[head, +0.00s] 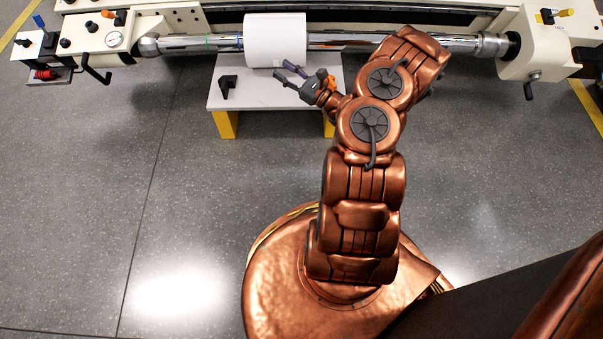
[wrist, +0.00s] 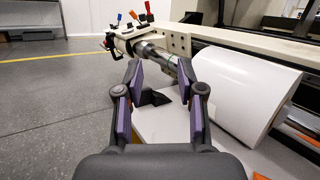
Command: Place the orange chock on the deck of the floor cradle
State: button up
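The floor cradle is a low stand with a pale deck (head: 245,99) on yellow legs; the deck also shows in the wrist view (wrist: 163,123). An orange piece (head: 329,80), apparently the orange chock, shows beside my wrist over the deck's right part, partly hidden by my arm. A sliver of orange (wrist: 260,177) shows at the wrist view's bottom edge. Whether it touches the deck is unclear. My gripper (head: 282,72) is open and empty above the deck, pointing left. In the wrist view its fingers (wrist: 160,76) stand apart, with a black chock (wrist: 155,97) beyond them.
The black chock (head: 227,86) sits on the deck's left part. A white roll (head: 275,40) on a steel shaft (head: 180,42) overhangs the deck's back edge. The machine's left end (head: 95,35) carries knobs and a gauge. The grey floor (head: 90,180) left of the cradle is clear.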

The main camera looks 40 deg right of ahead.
jog(key=s+a+r+n+g+y, duration=0.1)
jog(key=a+r+n+g+y, duration=0.4)
jog(key=a, duration=0.5)
jog(key=s+a+r+n+g+y, duration=0.1)
jog(key=a+r+n+g+y, duration=0.45)
jog(key=a, duration=0.45)
jog(key=s+a+r+n+g, duration=0.3)
jog(key=s+a+n+g, duration=0.1)
jog(key=s+a, duration=0.25)
jog(key=s+a+r+n+g, duration=0.4)
jog(key=s+a+n+g, duration=0.1)
jog(key=a, duration=0.2)
jog(key=s+a+f+n+g+h, duration=0.1)
jog(key=s+a+n+g+h, duration=0.2)
jog(key=s+n+g+h, duration=0.8)
jog(key=s+d+t+h, duration=0.6)
jog(key=s+d+t, duration=0.1)
jog(key=s+d, duration=0.5)
jog(key=shift+s+d+f+h, duration=0.25)
jog(key=shift+s+h, duration=0.1)
jog(key=shift+s, duration=0.55)
jog(key=shift+r+t, duration=0.1)
jog(key=shift+t, duration=0.15)
